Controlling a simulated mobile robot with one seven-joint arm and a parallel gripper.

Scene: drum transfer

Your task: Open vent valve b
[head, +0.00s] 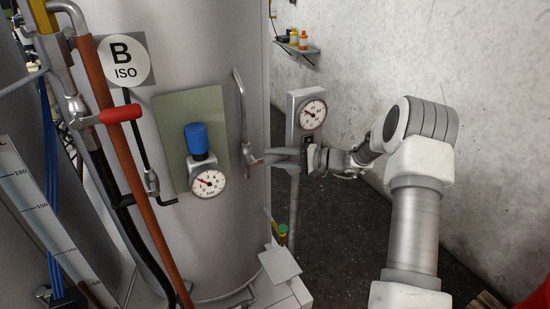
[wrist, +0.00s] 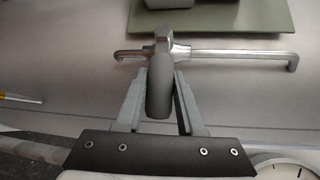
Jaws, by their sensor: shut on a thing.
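My gripper (head: 266,161) reaches in from the right to the side of the pale tank (head: 235,215). In the wrist view its two fingers (wrist: 161,84) are shut on a grey rounded valve lever (wrist: 160,92), one finger on each side. The lever joins a metal valve body (wrist: 162,42) on a thin silver pipe (wrist: 235,54). In the head view this pipe (head: 241,103) stands upright beside the green plate. The fingers partly hide the lever, and I see no label on this valve.
A round "B ISO" sign (head: 125,60), a red-handled valve (head: 120,114) and a blue-knobbed gauge (head: 208,183) are left of the gripper. Another gauge (head: 312,114) stands on a post close behind my wrist. A concrete wall (head: 360,50) bounds the right.

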